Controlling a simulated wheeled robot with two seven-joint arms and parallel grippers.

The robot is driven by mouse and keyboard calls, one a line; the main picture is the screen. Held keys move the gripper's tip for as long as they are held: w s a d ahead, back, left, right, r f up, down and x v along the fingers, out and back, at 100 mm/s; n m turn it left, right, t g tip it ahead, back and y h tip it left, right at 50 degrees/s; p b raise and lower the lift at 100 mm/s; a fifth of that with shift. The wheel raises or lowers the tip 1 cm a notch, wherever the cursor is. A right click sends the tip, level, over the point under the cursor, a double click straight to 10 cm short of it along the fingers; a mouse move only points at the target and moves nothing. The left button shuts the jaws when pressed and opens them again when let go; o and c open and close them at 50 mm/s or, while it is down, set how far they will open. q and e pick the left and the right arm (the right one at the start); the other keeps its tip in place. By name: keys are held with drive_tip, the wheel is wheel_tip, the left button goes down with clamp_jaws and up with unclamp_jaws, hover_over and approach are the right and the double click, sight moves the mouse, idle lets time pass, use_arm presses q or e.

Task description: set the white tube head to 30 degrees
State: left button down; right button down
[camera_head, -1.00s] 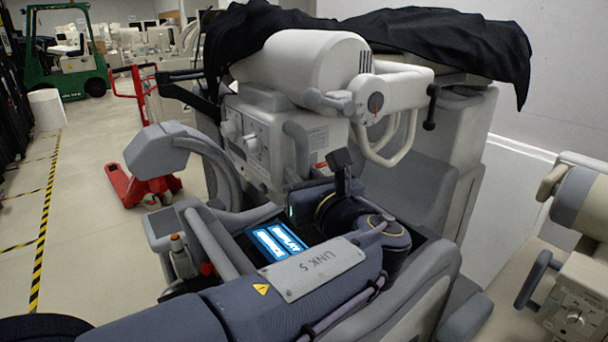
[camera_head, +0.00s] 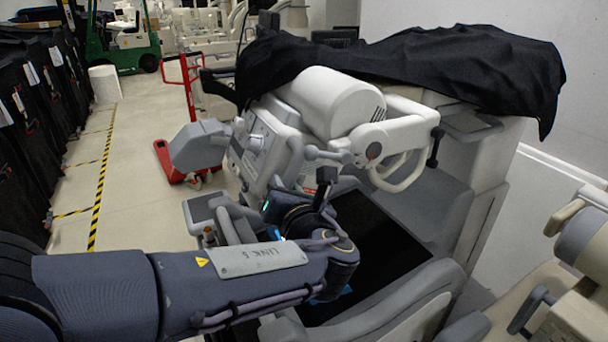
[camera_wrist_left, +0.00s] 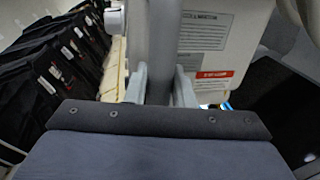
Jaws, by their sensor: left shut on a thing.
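The white tube head (camera_head: 340,105) is a thick cylinder on a white arm at the upper middle of the head view. Its boxy white collimator (camera_head: 262,140) hangs below it, tilted. A round dial with a red mark (camera_head: 373,150) sits at the arm's joint; its angle is too small to read. My left gripper (camera_wrist_left: 160,88) is shut on a grey handle bar (camera_wrist_left: 160,45) beside the collimator's labelled face (camera_wrist_left: 212,40). In the head view, my left wrist mostly hides the fingers. My right gripper is in neither view.
A black cover (camera_head: 420,65) drapes over the cart behind the tube head. A grey padded arm piece (camera_head: 200,145) stands left of the collimator. Another machine (camera_head: 580,260) is close at the lower right. The floor at left is open, with a red pallet jack (camera_head: 185,160).

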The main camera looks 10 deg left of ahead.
use_arm(q)
drive_tip(key=shift+s+a+r+p, duration=0.1)
drive_tip(key=shift+a+r+p, duration=0.1)
drive_tip(key=shift+r+p, duration=0.35)
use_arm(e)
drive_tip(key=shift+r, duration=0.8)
use_arm(q)
drive_tip(key=c, duration=1.3)
unclamp_jaws()
drive_tip(key=shift+f, duration=0.1)
drive_tip(key=shift+s+d, duration=0.15)
drive_tip(key=b+v, duration=0.1)
drive_tip(key=v, duration=0.6)
drive_tip(key=shift+s+b, duration=0.2)
drive_tip(key=shift+b, duration=0.15)
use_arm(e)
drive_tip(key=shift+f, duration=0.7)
use_arm(q)
drive_tip(key=shift+s, duration=0.1)
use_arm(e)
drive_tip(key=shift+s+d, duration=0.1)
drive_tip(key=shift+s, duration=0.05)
